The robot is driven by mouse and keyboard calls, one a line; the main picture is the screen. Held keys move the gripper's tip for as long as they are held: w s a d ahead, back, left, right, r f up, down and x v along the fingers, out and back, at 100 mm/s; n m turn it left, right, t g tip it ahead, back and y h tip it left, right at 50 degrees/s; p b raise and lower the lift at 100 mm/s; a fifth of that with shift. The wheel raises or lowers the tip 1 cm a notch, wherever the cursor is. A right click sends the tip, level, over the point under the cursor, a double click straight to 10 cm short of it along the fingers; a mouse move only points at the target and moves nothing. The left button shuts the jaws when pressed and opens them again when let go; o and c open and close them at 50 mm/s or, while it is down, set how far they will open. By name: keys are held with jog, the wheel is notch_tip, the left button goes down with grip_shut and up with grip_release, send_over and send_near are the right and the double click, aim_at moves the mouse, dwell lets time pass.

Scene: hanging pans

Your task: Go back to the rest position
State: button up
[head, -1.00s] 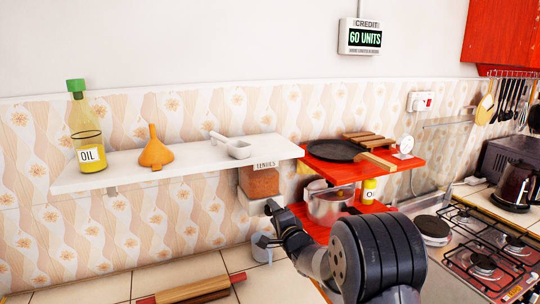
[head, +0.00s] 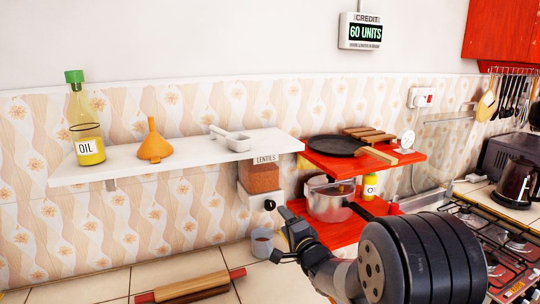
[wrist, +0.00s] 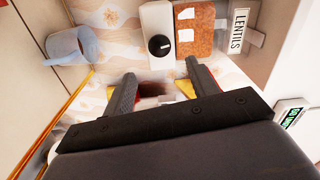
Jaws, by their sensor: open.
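My gripper (head: 281,234) is open and empty in the head view, low in front of the wall. It is close to the lentil dispenser (head: 262,177) and apart from it in the picture. The dispenser's black knob (head: 270,205) shows just above the fingers. In the wrist view, the two dark fingers (wrist: 160,72) are spread with nothing between them, and the knob (wrist: 159,46) lies beyond them. My dark wrist covers the lower right of the head view.
A blue-grey cup (head: 262,243) stands below the dispenser. A white shelf (head: 200,151) holds an oil bottle (head: 86,130), an orange funnel (head: 154,143) and a white scoop (head: 231,139). A red shelf (head: 405,163) holds a pan (head: 333,146). A rolling pin (head: 190,287) lies at front left.

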aim_at(271, 206)
jog(key=p+x, duration=0.2)
jog(key=x, duration=0.5)
jog(key=shift+w+a+r, duration=0.1)
jog(key=shift+w, duration=0.1)
jog(key=shift+w+a, duration=0.1)
jog(key=shift+w, duration=0.15)
jog(key=n, duration=0.2)
jog(key=shift+s+n+b, duration=0.1)
jog(key=shift+n+b, duration=0.3)
jog(key=n+b, duration=0.1)
jog(key=n, duration=0.4)
jog(key=shift+b, duration=0.35)
jog(key=n+b, duration=0.1)
jog(key=n, duration=0.3)
jog(key=shift+a+b, duration=0.1)
jog(key=shift+b, duration=0.25)
jog(key=n+b, duration=0.1)
jog(key=n, duration=0.3)
jog(key=shift+s+b, duration=0.1)
jog(key=shift+b, duration=0.25)
jog(key=shift+v, duration=1.05)
jog(key=shift+s, duration=0.1)
